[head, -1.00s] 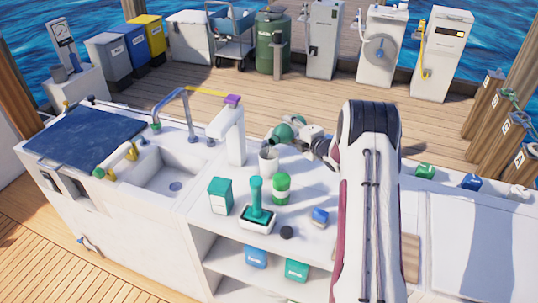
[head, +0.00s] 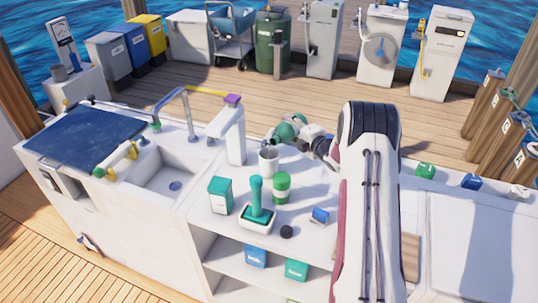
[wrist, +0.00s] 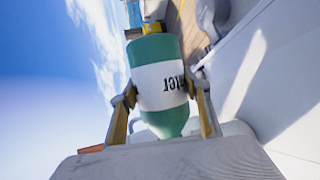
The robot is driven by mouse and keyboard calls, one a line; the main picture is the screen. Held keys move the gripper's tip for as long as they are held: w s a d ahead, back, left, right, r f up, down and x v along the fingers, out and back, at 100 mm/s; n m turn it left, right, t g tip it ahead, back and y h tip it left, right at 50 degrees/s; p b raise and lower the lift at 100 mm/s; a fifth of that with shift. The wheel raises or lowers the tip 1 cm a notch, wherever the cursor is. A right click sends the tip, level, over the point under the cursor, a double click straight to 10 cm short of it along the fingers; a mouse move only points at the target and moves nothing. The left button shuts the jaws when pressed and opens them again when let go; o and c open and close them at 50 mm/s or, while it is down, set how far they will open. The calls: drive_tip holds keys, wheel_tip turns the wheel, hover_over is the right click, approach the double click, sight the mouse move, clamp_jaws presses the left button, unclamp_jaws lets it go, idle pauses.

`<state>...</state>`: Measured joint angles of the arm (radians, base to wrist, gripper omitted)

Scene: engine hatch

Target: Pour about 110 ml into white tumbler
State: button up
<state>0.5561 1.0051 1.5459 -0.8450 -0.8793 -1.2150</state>
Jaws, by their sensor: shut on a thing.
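The white tumbler (head: 268,161) stands upright on the white counter, right of the tall white tap. My gripper (head: 306,132) is shut on a green bottle (head: 287,131) just above and to the right of the tumbler. In the wrist view my gripper (wrist: 162,92) has a finger on each side of the bottle (wrist: 156,48), whose white label reads "water" in part. The bottle is tipped in the head view, its narrow end towards the space over the tumbler. I cannot see any stream or the level in the tumbler.
The sink (head: 172,182) lies left of the tall white tap (head: 232,135).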

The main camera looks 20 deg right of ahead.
sight(292, 134)
drive_tip(key=shift+r+n, duration=0.3)
drive_tip(key=shift+r, duration=0.2)
idle(1.2)
drive_tip(key=shift+d+f, duration=0.1)
drive_tip(key=shift+f, duration=0.35)
drive_tip(key=shift+d+m+g, duration=0.1)
drive_tip(key=shift+m+g, duration=0.2)
drive_tip(key=shift+m, duration=0.6)
drive_tip(key=shift+w+d+f+m+g+y, duration=0.15)
drive_tip(key=shift+f+m+g+y, duration=0.2)
drive_tip(key=shift+f, duration=0.45)
drive_tip(key=shift+f, duration=0.1)
drive_tip(key=shift+d+f+m, duration=0.15)
drive_tip(key=shift+f+m, duration=0.2)
drive_tip(key=shift+f, duration=0.25)
drive_tip(key=shift+a+m+g+y, duration=0.2)
drive_tip(key=shift+m+g+y, duration=0.15)
drive_tip(key=shift+m, duration=0.15)
